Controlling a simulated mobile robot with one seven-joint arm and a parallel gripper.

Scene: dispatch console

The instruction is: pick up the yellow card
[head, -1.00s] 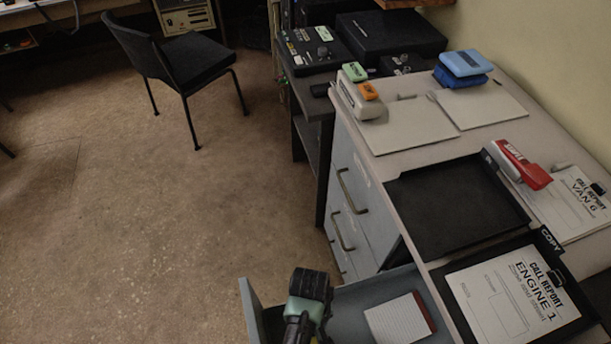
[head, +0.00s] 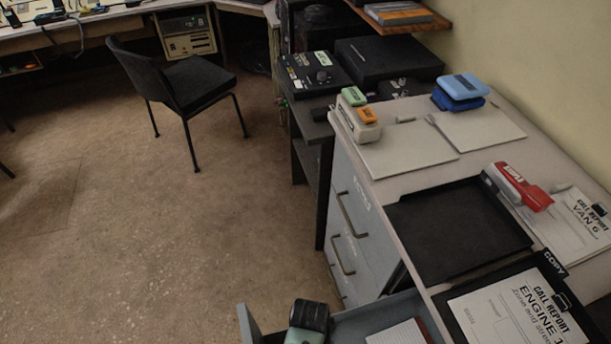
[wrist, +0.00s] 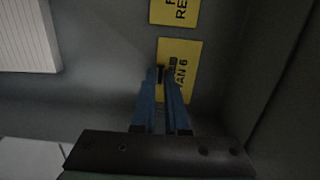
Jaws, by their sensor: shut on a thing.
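In the wrist view, a yellow card (wrist: 187,56) with lettering ending in "AN 6" lies under my fingertips. My gripper (wrist: 166,73) has blue fingers drawn close together over this card, shut on it, with a small dark piece at the tips. A second yellow card (wrist: 174,11) is beyond it, partly cut off by the top edge; only bits of its lettering show. Both are inside the open grey drawer (wrist: 95,95). In the head view my dark wrist is low over the drawer (head: 375,318), and the fingers and yellow cards are hidden or out of frame.
A lined white pad (wrist: 28,35) with a red edge lies in the drawer. The drawer's walls stand close around my gripper. The floor to the left is clear up to a chair (head: 195,85).

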